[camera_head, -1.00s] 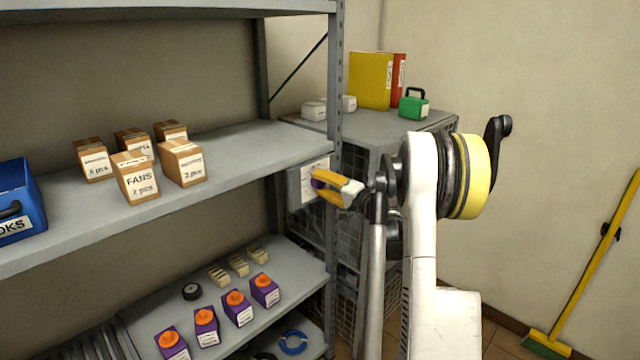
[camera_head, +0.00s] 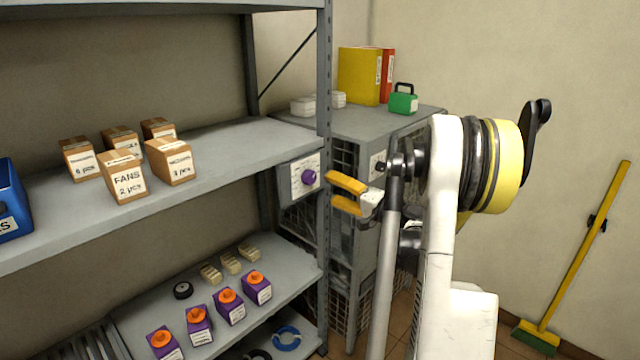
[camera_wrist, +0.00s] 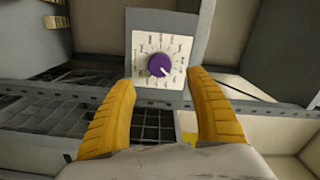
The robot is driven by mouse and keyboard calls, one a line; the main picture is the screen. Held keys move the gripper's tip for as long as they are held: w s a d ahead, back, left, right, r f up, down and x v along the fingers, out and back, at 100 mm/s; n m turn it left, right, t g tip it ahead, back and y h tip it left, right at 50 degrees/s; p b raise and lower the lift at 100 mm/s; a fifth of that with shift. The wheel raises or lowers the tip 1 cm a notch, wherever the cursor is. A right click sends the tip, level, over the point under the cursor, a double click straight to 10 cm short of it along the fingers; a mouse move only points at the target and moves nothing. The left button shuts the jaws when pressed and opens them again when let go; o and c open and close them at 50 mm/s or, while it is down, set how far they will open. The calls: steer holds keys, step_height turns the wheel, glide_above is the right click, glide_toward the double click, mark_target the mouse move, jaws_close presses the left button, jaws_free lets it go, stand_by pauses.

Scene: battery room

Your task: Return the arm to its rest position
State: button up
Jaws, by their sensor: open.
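My gripper (camera_head: 345,194) has yellow fingers and is open and empty. It is in front of a grey box with a white dial plate and a purple knob (camera_head: 309,177) at the end of the shelf rack. In the head view the fingers stand to the right of the knob, apart from it. In the wrist view the purple knob (camera_wrist: 159,64) shows beyond the fingertips, between them and a little above, with nothing gripped. My arm's white link and yellow joint fill the right middle of the head view.
The grey shelf rack (camera_head: 230,150) at left holds FANS cartons (camera_head: 122,180) and, lower, purple boxes with orange tops (camera_head: 229,306). Behind stands a grey cabinet (camera_head: 360,121) with binders (camera_head: 365,75) and a green case (camera_head: 403,100). A broom (camera_head: 580,260) leans on the right wall.

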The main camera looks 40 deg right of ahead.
steer(key=shift+s+d, duration=0.1)
steer(key=shift+s, duration=1.15)
steer(key=a+n+g+y, duration=0.2)
steer(key=a+n+g, duration=0.45)
steer(key=a, duration=2.15)
steer(key=s+a+f+n+g+h, duration=0.1)
steer(key=s+a+n+g, duration=0.1)
steer(key=s+a, duration=0.4)
steer(key=s+a+f+n+g+h, duration=0.2)
steer(key=s+a+n, duration=0.3)
steer(key=s, duration=0.7)
steer(key=shift+s+a+h, duration=0.3)
steer(key=shift+s+a, duration=0.05)
steer(key=shift+a, duration=0.9)
steer(key=shift+f, duration=0.1)
